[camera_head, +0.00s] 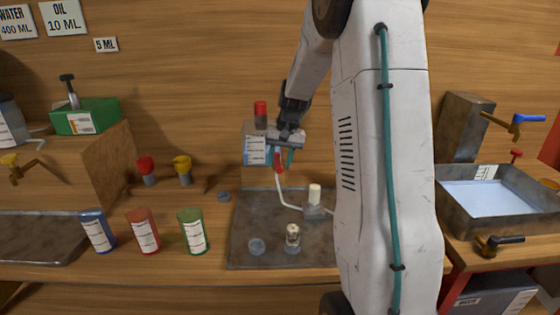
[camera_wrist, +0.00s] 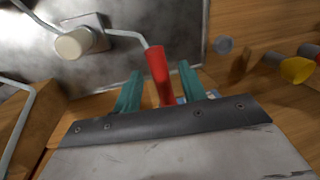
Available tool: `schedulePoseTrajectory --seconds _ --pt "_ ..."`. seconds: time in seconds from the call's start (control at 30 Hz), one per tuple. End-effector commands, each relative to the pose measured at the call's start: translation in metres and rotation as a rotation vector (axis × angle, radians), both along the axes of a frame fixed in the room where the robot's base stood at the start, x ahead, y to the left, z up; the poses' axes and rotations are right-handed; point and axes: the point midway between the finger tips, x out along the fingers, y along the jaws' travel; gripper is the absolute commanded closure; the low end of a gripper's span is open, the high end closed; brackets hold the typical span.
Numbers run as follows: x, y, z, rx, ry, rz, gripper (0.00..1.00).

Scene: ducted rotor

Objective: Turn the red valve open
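A red handle (camera_head: 279,162) on a bent pale rod stands over the grey plate at the centre. The rod runs to a block with a white cap (camera_head: 315,194). In the wrist view the red handle (camera_wrist: 158,75) lies between the teal fingers of my gripper (camera_wrist: 160,88), with gaps on both sides. My gripper (camera_head: 281,156) is open around it. I cannot tell whether this handle is the red valve. A red knob (camera_head: 146,165) on a grey stem stands to the left, and a small red handle (camera_head: 516,155) is at the far right.
A yellow knob (camera_head: 183,164) stands beside the red knob. Blue (camera_head: 98,231), red (camera_head: 142,231) and green (camera_head: 191,232) cans stand left of the grey plate (camera_head: 250,225). A metal basin (camera_head: 458,215) is at the right. My arm hides part of the bench.

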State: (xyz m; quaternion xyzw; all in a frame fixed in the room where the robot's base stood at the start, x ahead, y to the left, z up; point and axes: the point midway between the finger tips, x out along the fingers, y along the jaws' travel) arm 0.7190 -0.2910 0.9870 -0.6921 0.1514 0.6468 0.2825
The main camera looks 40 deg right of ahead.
Motion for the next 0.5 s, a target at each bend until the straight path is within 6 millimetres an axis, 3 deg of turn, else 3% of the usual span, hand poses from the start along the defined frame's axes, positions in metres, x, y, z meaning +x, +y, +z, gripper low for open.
schedulePoseTrajectory --seconds 0.27,0.5 --pt "0.0 0.0 0.002 0.001 0.001 0.002 0.59" --pt "-0.004 -0.005 0.037 -0.001 -0.002 0.002 0.59"
